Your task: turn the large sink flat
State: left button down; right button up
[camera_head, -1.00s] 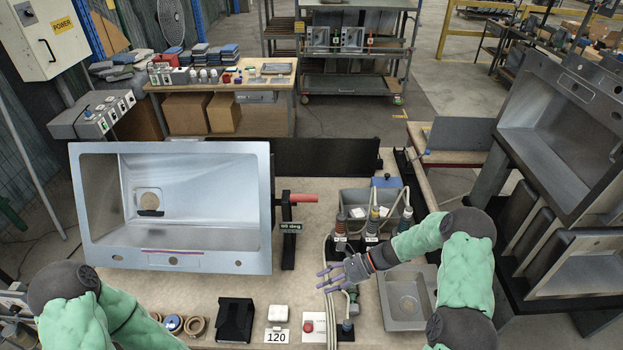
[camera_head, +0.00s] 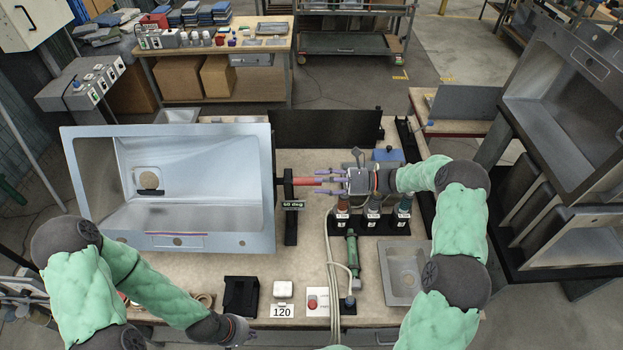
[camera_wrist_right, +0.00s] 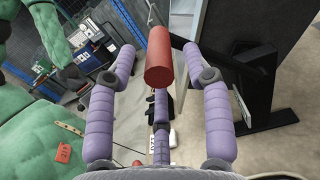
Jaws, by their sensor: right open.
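The large sink (camera_head: 255,190) is a grey steel basin at the left of the bench in the head view. It stands tilted up, its open side towards me. A black stand with a "60 deg" label (camera_head: 293,205) is at its right edge, with a red handle (camera_head: 301,181) sticking out to the right. My right gripper (camera_head: 320,181) is at the handle's free end, fingers pointing left. In the right wrist view the handle (camera_wrist_right: 158,65) lies between the spread purple fingers, with gaps on both sides. My left gripper (camera_head: 240,331) is low at the bench's front edge; its fingers are unclear.
Several upright tools (camera_head: 372,207) stand in a black rack just below my right gripper. A small sink (camera_head: 404,271) lies at the right of the bench. A black holder (camera_head: 241,296) and a red button box (camera_head: 318,301) sit along the front. A rack of sinks (camera_head: 570,90) stands right.

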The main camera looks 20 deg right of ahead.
aim_at(297, 182)
jog(key=shift+x, duration=1.75)
grip_shut()
